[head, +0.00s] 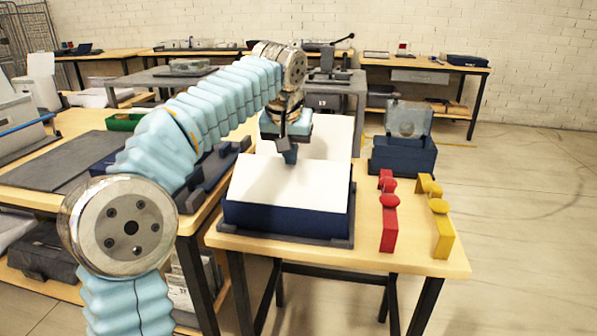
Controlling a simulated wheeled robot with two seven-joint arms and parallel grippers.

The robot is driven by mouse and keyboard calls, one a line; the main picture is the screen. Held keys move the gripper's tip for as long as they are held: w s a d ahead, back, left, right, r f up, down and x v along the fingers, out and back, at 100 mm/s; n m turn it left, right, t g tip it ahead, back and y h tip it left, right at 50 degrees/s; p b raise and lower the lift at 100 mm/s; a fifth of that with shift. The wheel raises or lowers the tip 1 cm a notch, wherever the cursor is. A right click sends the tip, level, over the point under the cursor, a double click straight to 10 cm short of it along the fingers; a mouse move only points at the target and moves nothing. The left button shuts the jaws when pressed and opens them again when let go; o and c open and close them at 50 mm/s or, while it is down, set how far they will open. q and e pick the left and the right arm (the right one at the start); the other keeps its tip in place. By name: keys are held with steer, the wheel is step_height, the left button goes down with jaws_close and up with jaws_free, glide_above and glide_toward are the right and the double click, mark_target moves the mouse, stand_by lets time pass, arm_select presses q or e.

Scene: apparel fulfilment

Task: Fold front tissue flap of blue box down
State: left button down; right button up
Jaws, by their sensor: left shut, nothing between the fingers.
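The blue box (285,220) sits in a dark tray (340,240) on a wooden table. White tissue covers its top: the front flap (280,188) lies as a broad, slightly sloping sheet reaching the box's front edge. Another white tissue panel (332,135) stands up behind it. My left gripper (290,157) points down, shut and empty, at the rear edge of the front flap. I cannot tell whether its tip touches the tissue. My left arm comes in from the left and hides part of the rear panel. My right gripper is not in view.
A side table (50,165) with a grey mat adjoins at left.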

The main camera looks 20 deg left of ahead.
mark_target(290, 171)
arm_select(q)
steer(key=shift+f+b, duration=2.1)
steer(key=shift+f, duration=0.7)
step_height(290, 171, up, 6)
steer(key=p, duration=0.4)
steer(key=shift+f+p, duration=0.15)
steer(key=shift+p, duration=0.15)
steer(key=shift+r, duration=1.15)
